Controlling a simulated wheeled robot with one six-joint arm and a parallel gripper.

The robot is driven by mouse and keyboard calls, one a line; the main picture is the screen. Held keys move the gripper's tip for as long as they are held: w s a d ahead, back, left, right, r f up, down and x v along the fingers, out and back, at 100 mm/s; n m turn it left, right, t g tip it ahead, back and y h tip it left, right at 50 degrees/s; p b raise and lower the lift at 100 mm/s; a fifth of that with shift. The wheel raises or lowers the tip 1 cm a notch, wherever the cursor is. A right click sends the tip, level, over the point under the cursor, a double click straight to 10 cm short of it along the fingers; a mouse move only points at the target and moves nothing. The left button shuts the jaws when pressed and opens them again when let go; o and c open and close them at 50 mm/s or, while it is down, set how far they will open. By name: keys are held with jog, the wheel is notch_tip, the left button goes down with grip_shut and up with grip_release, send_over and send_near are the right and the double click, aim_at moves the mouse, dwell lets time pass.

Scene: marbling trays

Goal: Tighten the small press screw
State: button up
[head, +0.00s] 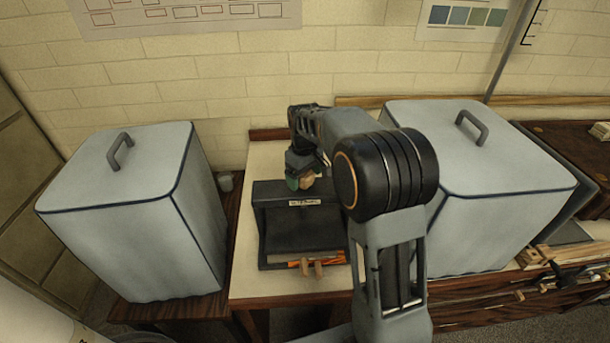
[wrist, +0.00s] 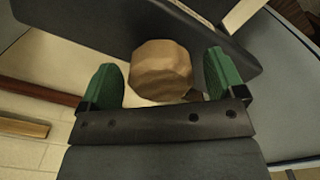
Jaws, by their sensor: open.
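The small press (head: 301,216) is a dark frame on the pale table, with a label on its top beam. Its screw knob (wrist: 161,71) is a tan, faceted wooden piece; it also shows above the beam in the head view (head: 307,181). My gripper (wrist: 164,75) has green-padded fingers, one on each side of the knob, with gaps visible between pads and knob. It is open. In the head view my gripper (head: 298,180) is over the top beam, partly hidden by my own arm. The screw's shaft is hidden.
Large grey lidded bins stand on the left (head: 135,215) and right (head: 480,190) of the press. Pale bare table (head: 262,287) lies in front of the press. Small wooden pieces (head: 318,269) stick out at the press's front. A brick wall (head: 240,85) is behind.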

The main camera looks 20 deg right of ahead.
jog(key=shift+f, duration=0.2)
jog(key=shift+c, duration=0.4)
jog(key=c, duration=0.9)
jog(key=shift+o, duration=0.2)
jog(key=shift+m, duration=0.3)
jog(key=m, duration=0.3)
jog(key=shift+a+m, duration=0.1)
jog(key=shift+m, duration=1.5)
